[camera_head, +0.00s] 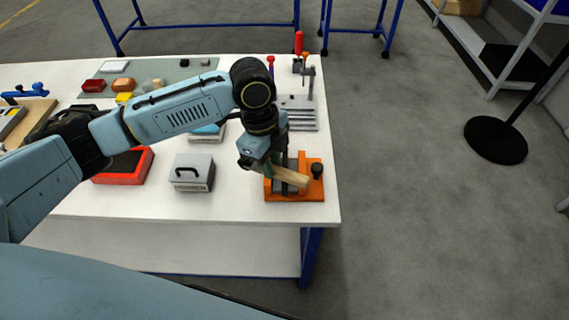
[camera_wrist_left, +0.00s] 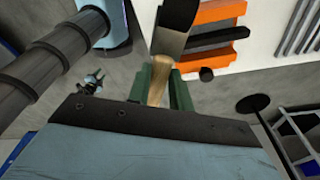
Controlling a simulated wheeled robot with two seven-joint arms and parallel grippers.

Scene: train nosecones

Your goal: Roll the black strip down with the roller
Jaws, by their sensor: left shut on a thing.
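My left gripper (camera_head: 272,168) is over the orange fixture (camera_head: 310,197) at the table's right front corner. It is shut on the wooden handle of a tool, taken to be the roller (camera_head: 292,177). In the left wrist view the handle of the roller (camera_wrist_left: 160,84) sits between the green fingers of the left gripper (camera_wrist_left: 161,90), and its dark grey head reaches to the top edge. The orange fixture (camera_wrist_left: 212,56) lies beside it there, with a dark band, possibly the black strip (camera_wrist_left: 215,38), between its orange parts. Contact between head and strip cannot be told.
A black knob (camera_head: 317,170) stands up from the fixture. A grey box with a handle (camera_head: 192,172) and a red-orange tray (camera_head: 122,179) are to the left. A grey slotted block (camera_head: 301,120) is behind. The white table (camera_head: 237,207) is bare along its front.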

